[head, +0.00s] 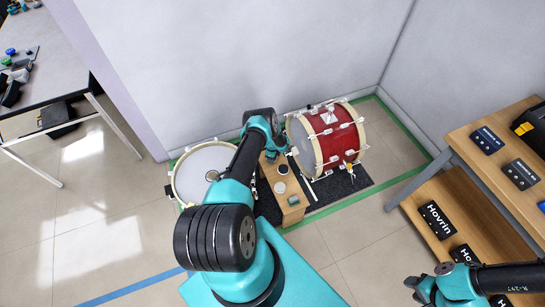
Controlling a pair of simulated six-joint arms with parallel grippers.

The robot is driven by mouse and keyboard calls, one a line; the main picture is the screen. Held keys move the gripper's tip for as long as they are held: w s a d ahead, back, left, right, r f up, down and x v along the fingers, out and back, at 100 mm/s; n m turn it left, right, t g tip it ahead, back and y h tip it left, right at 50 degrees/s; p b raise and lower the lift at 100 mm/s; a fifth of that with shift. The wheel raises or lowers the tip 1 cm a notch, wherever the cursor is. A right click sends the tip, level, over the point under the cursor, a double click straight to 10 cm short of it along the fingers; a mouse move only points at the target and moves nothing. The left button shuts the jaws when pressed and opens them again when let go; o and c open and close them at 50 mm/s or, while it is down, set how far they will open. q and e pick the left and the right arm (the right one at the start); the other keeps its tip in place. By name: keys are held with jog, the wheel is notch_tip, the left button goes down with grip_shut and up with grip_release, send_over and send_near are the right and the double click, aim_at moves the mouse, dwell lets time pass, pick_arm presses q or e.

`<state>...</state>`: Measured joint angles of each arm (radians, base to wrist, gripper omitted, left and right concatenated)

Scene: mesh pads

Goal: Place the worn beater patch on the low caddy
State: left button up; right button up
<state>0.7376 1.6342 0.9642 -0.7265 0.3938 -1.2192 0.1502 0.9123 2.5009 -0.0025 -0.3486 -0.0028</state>
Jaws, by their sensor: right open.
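A low wooden caddy (270,168) stands between the two drums, with small round pieces and a small greenish block on its top. A red bass drum (341,144) lies on its side just right of the caddy, its pale head turned left. I cannot make out the worn beater patch for certain; a small dark spot shows on or by the drum head. My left gripper (286,142) is close to that head, mostly hidden by its own wrist, and I cannot tell its jaws. My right gripper (413,286) is open at the bottom right, far from the drums.
A white-headed drum (203,165) stands left of the caddy. A dark mat (342,184) lies under the bass drum, within green floor tape. A wooden shelf bench (470,131) with labelled dark boxes stands at the right. A grey table (42,80) stands at the far left.

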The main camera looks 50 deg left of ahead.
pick_arm(q)
jog(key=shift+f, duration=0.2)
jog(key=o, duration=0.9)
jog(key=shift+r, duration=0.15)
notch_tip(320, 180, up, 12)
dwell(0.6)
dwell(0.4)
